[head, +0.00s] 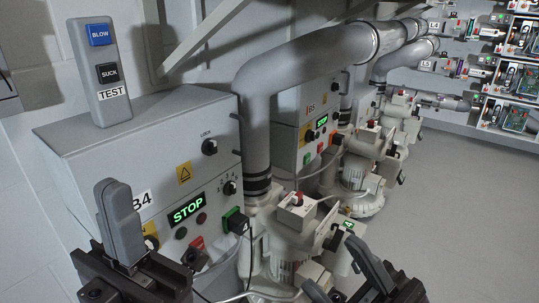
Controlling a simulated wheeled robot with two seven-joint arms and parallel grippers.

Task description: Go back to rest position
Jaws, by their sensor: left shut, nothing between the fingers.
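My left gripper (121,226) is at the lower left, in front of the B4 control box (215,130). Its grey fingers point up and are shut with nothing between them. My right gripper (368,262) is at the bottom, right of the nearest blower (295,222). The B4 box has a green lit STOP display (188,209), knobs and a yellow warning label. Neither gripper visibly holds anything.
A grey TEST pendant (100,70) with BLOW and SUCK buttons stands on the box. A thick grey pipe (300,62) rises from behind the nearest blower. A B5 box (312,122) and more blowers stand behind. The floor (450,215) at right is clear.

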